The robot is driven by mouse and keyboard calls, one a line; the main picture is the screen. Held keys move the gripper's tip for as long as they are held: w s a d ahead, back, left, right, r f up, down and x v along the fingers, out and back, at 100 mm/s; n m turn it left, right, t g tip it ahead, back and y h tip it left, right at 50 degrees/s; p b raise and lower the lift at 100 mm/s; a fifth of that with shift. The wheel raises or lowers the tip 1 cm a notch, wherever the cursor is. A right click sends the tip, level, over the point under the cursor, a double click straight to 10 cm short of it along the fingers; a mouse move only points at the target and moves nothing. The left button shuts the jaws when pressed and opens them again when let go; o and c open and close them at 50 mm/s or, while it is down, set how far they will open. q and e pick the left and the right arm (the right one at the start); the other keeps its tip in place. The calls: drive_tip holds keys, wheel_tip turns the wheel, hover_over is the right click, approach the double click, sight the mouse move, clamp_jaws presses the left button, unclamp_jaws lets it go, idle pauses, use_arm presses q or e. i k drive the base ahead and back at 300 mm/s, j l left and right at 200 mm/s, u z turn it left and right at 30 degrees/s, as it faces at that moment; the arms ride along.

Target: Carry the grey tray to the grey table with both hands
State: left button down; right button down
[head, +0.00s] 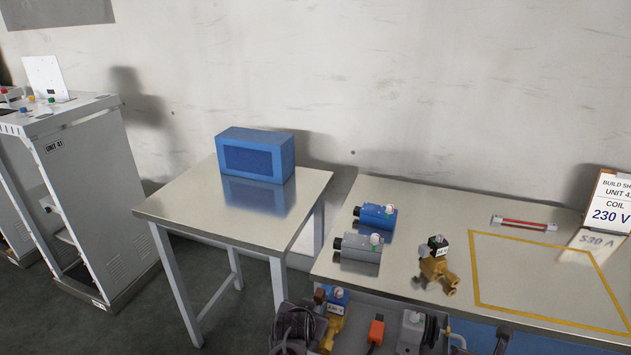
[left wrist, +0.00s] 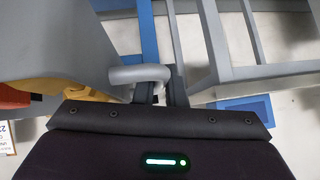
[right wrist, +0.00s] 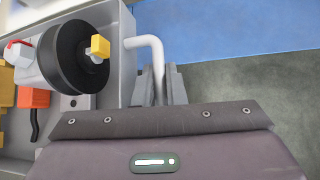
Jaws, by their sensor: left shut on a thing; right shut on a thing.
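The grey tray (head: 385,297) shows at the bottom of the head view, in front of the tables and partly cut off. It holds a brass valve with a blue coil (head: 336,302), an orange-red part (head: 376,330) and a grey-white part with a black disc (right wrist: 72,57). My left gripper (left wrist: 158,92) is shut on one tray handle (left wrist: 138,73). My right gripper (right wrist: 160,88) is shut on the other handle (right wrist: 153,48). The small table (head: 190,200) with a metallic top and grey legs stands ahead, left of the tray.
A blue box (head: 255,155) stands at the back of the small table; its front is clear. The right workbench (head: 400,200) bears blue and grey coil parts, a brass valve (head: 437,265), a red-and-white bar and a sign. A white cabinet (head: 90,190) stands left.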

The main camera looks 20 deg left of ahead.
sight(242, 195)
drive_tip(key=j, duration=1.3)
drive_tip(key=k+j, duration=0.15)
drive_tip(key=j, duration=1.15)
